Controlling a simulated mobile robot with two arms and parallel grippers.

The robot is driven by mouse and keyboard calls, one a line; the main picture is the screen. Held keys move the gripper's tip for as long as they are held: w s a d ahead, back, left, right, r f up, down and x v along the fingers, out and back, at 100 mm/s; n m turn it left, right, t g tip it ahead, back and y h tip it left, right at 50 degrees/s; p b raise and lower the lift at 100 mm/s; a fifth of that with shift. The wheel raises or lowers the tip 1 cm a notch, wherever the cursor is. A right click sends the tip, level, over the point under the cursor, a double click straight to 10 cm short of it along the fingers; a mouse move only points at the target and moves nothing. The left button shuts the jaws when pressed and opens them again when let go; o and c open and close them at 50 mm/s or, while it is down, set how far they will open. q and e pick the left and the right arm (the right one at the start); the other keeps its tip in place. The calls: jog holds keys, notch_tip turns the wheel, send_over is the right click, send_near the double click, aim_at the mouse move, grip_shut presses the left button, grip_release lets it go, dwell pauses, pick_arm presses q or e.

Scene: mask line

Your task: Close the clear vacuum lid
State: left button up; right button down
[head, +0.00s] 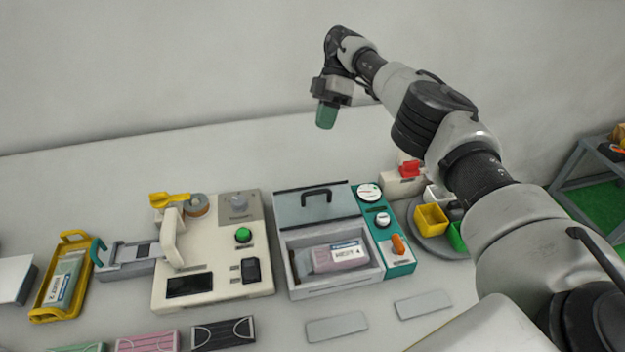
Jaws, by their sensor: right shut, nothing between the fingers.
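The vacuum lid (290,209) is a see-through grey panel with a black handle (317,195). It stands raised at the back of the grey vacuum chamber (337,289), so the chamber is open on top. A pack with a pink part and a white label (340,256) lies inside the chamber. My right gripper (326,117) has green fingertips, is shut and empty, and points down in the air above and behind the lid, apart from it. My left gripper is not in view.
A teal control panel (398,262) with dials and an orange switch adjoins the chamber's right side. A cream machine (213,240) stands to its left. A yellow tray (40,309) is farther left. Small coloured bins (431,219) stand at right. Flat grey plates (337,326) lie in front.

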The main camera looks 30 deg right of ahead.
jog(key=p, duration=0.5)
send_over(316, 197)
jog(key=w+d, duration=0.1)
jog(key=w, duration=0.1)
jog(key=f, duration=0.9)
jog(key=shift+s, duration=0.25)
jog(key=shift+s+a+f, duration=0.1)
jog(key=shift+s+f, duration=0.1)
jog(key=shift+s, duration=0.2)
jog(key=shift+p, duration=0.3)
